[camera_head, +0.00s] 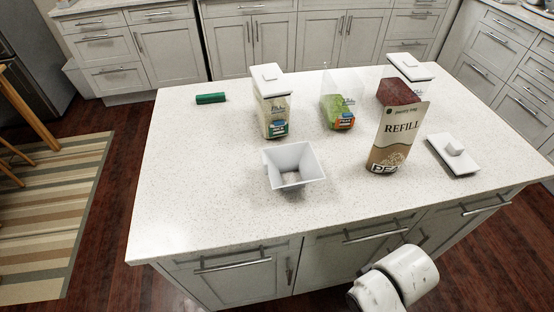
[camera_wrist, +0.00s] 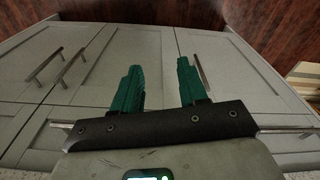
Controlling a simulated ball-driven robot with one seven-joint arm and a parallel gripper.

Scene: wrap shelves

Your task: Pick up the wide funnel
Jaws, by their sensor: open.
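The wide funnel (camera_head: 291,161) is a white, square-mouthed funnel near the front middle of the island countertop in the head view. It stands with its wide mouth up, apart from the things around it. In the wrist view my gripper (camera_wrist: 157,88) shows two green fingers spread apart with nothing between them. It faces the grey cabinet doors, and the funnel is not in that view. In the head view my white arm shows at the bottom right, below the counter's front edge; the fingers are not visible there.
Behind the funnel stand a lidded container (camera_head: 271,103) and a clear container with green contents (camera_head: 338,108). To its right are a "REFILL" pouch (camera_head: 396,140), a white lid (camera_head: 453,153) and a dark-red-filled container (camera_head: 397,92). A green roll (camera_head: 210,98) lies back left. The countertop's left front (camera_head: 195,195) is clear.

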